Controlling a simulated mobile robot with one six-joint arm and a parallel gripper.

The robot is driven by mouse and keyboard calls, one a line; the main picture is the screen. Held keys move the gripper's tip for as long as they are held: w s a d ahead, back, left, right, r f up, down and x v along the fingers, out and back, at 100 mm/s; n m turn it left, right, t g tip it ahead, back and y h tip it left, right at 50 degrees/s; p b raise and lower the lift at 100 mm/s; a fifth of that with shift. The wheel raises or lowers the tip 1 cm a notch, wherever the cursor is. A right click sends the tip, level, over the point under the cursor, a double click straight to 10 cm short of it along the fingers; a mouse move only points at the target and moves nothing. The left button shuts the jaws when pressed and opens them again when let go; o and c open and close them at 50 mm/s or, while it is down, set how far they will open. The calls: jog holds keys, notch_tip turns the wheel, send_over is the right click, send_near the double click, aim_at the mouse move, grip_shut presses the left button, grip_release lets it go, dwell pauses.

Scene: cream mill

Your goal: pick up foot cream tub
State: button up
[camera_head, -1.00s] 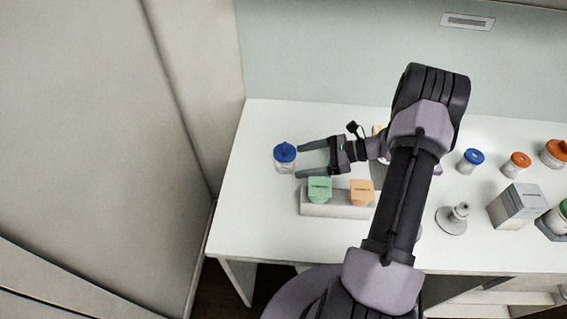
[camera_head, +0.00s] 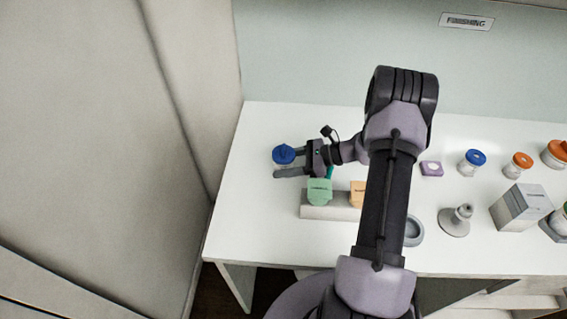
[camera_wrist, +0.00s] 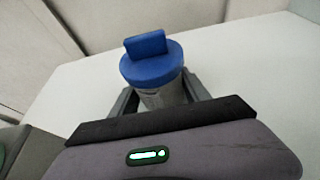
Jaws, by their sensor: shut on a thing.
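The foot cream tub is most likely the clear tub with a blue lid (camera_head: 284,154) at the left end of the white table; its label is too small to read. It stands upright in the wrist view (camera_wrist: 152,66), its lid topped by a blue tab. My gripper (camera_head: 290,163) reaches it from the right, with a finger on either side of its body below the lid. In the wrist view my gripper (camera_wrist: 160,97) is shut on the tub. The tub's lower part is hidden behind my gripper.
A grey stand holds a green block (camera_head: 319,191) and an orange block (camera_head: 357,194) just in front of my gripper. Another blue-lidded jar (camera_head: 472,163), an orange-lidded jar (camera_head: 518,165) and a grey box (camera_head: 521,207) stand at the right.

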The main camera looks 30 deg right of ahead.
aim_at(283, 148)
grip_shut()
notch_tip(283, 148, up, 10)
jog(key=p, duration=0.3)
dwell(0.3)
